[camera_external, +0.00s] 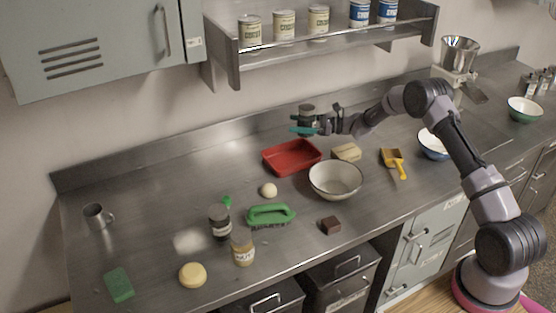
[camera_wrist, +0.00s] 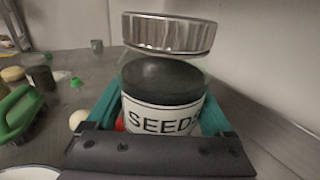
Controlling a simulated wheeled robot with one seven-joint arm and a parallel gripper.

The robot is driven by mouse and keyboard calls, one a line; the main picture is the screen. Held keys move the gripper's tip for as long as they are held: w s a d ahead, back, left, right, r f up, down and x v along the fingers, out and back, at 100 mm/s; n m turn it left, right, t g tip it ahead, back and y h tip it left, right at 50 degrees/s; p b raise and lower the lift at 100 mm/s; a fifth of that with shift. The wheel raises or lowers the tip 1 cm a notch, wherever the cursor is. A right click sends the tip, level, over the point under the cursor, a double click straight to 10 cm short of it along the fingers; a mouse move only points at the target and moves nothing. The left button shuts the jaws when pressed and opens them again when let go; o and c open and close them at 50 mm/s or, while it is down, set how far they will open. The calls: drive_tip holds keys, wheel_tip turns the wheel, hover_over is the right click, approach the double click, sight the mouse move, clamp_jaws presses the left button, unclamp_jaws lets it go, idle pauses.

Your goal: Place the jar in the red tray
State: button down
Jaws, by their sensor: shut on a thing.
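My gripper (camera_external: 305,130) is shut on a glass jar (camera_external: 307,112) with a metal lid, dark contents and a white label reading SEEDS. The jar (camera_wrist: 163,75) stands upright between the teal fingers in the wrist view. The red tray (camera_external: 270,158) lies on the steel counter, and the jar is held up in the air above or behind it; the exact offset is hard to tell. A small bit of the red tray (camera_wrist: 119,124) shows beside the jar in the wrist view; the rest is hidden. The tray looks empty.
A cream block (camera_external: 347,152) and a white bowl (camera_external: 336,181) stand right of the tray. An egg-like ball (camera_external: 268,190) and a green brush (camera_external: 270,215) are in front. Two other jars (camera_external: 220,222) stand front left. A wall shelf (camera_external: 330,42) hangs above.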

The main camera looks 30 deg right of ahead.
drive_tip(key=shift+w+a+f, duration=0.1)
drive_tip(key=shift+w+f, duration=0.05)
drive_tip(key=shift+f, duration=2.25)
drive_tip(key=shift+w+a+f, duration=0.1)
drive_tip(key=shift+w+f, duration=0.05)
drive_tip(key=shift+f, duration=2.2)
drive_tip(key=shift+f, duration=0.4)
